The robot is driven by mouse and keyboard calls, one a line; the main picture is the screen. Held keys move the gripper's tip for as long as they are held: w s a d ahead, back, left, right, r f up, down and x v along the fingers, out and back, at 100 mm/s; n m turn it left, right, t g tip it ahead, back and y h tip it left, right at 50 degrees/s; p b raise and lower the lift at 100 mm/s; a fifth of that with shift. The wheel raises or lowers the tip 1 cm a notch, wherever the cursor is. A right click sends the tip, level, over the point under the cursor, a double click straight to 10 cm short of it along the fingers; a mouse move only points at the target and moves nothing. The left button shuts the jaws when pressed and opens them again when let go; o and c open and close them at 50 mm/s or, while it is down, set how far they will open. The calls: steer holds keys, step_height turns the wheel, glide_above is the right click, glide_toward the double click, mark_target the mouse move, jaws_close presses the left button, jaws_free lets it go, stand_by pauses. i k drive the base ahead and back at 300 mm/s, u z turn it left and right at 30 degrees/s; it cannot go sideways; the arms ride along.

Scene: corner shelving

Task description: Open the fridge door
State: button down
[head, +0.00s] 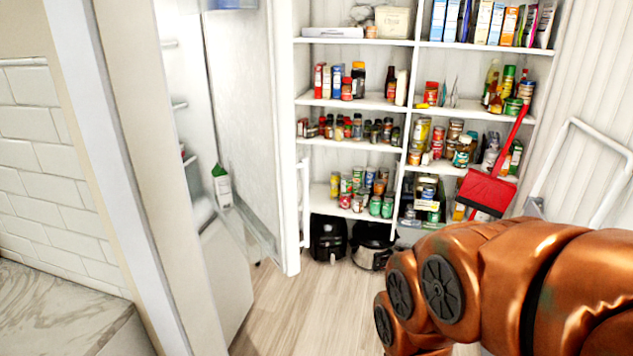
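The white fridge (227,275) stands at the left and I see into it from the side. Shelf edges show inside its upper part. The fridge door (243,110) stands open, its pale inner face toward me. A white upright handle (305,205) is on the far side of the door's front edge. A white and green carton (222,186) stands at the fridge opening; I cannot tell whether it is on a shelf or in the door. My orange arm fills the lower right, apart from the door in the picture. My gripper is out of view.
White corner shelves (418,44) with jars, cans and boxes stand behind the door. Two dark appliances (328,238) (372,246) sit on the floor below. A red dustpan (486,192) is at the right. Wooden floor (300,310) is clear between fridge and arm. A marble counter (50,310) is lower left.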

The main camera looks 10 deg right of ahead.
mark_target(249, 49)
steer(key=z, duration=0.15)
steer(key=i, duration=0.35)
steer(key=u, duration=2.1)
